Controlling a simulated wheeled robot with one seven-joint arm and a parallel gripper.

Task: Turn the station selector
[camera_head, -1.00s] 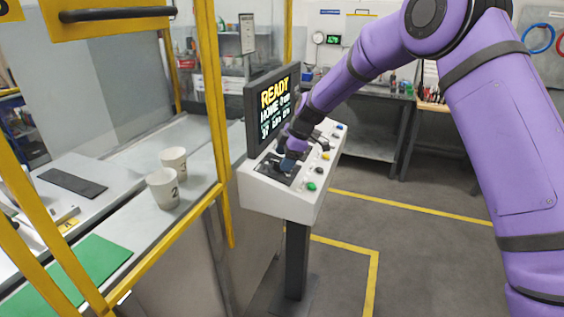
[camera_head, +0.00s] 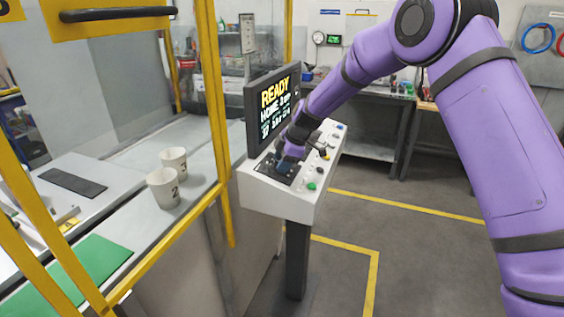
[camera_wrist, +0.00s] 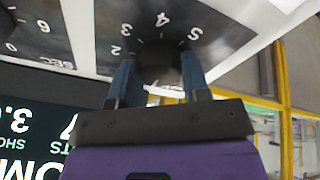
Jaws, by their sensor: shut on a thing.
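The station selector is a dark round knob (camera_wrist: 158,68) on a black dial plate (camera_wrist: 222,28) with white numbers, among them 2, 3, 4 and 5. In the wrist view my gripper (camera_wrist: 157,78) has its two blue fingers on either side of the knob, shut on it. In the head view my gripper (camera_head: 287,162) is down at the black plate on the sloped white console (camera_head: 264,195), and it hides the knob there. The knob's pointer mark cannot be made out.
A screen (camera_head: 272,110) reading "READY" and "HOME" stands behind the panel, close to my gripper. Several coloured buttons, such as a green one (camera_head: 311,186), line the panel's right side. A yellow frame (camera_head: 213,120) and two white cups (camera_head: 163,188) are at the left.

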